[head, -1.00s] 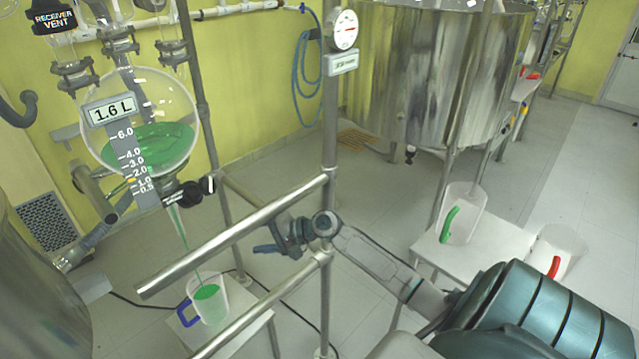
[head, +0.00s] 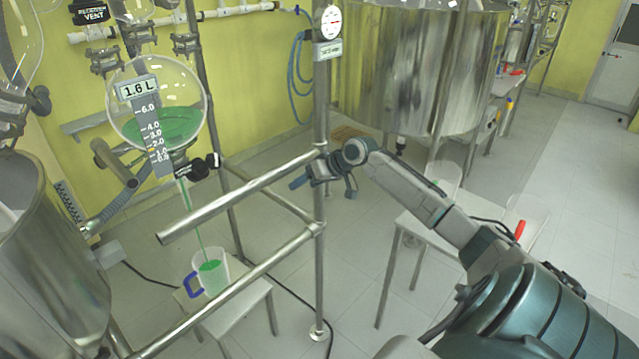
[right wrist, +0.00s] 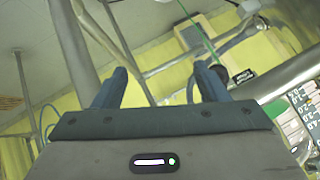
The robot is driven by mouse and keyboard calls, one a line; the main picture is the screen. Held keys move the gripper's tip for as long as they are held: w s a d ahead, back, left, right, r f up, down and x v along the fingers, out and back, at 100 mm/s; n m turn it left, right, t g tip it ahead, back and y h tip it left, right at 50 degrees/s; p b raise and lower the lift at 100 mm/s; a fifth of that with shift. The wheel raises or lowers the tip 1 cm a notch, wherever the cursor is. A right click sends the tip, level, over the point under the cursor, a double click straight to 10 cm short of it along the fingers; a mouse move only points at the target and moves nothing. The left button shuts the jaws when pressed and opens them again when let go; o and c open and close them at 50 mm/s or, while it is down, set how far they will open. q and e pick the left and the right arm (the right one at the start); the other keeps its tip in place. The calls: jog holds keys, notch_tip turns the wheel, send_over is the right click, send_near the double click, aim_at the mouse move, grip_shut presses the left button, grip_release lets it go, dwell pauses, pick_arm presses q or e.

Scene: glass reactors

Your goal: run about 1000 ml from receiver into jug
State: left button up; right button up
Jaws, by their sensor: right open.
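The round glass receiver (head: 185,92) hangs at the upper left in the head view, with green liquid in its lower part and a tag reading 1.6 L (head: 138,89). A black valve (head: 197,167) sits under it. A thin green stream (head: 199,225) runs down from the outlet into a clear jug with a blue handle (head: 193,285). Green liquid shows in the jug; its level cannot be read. My right gripper (head: 301,181) is open and empty, near the metal frame, right of the valve and apart from it. The right wrist view shows its two fingers (right wrist: 160,85) spread. My left gripper is not in view.
The jug stands on a small white stool (head: 237,305) behind the slanted metal rails (head: 240,208). An upright post (head: 321,110) with a gauge stands by my right gripper. Clear jugs (head: 443,178) stand on a white table at right.

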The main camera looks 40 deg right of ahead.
jog(key=shift+s+d+r, duration=0.4)
jog(key=shift+d+r, duration=0.1)
jog(key=shift+d, duration=0.15)
dwell(0.4)
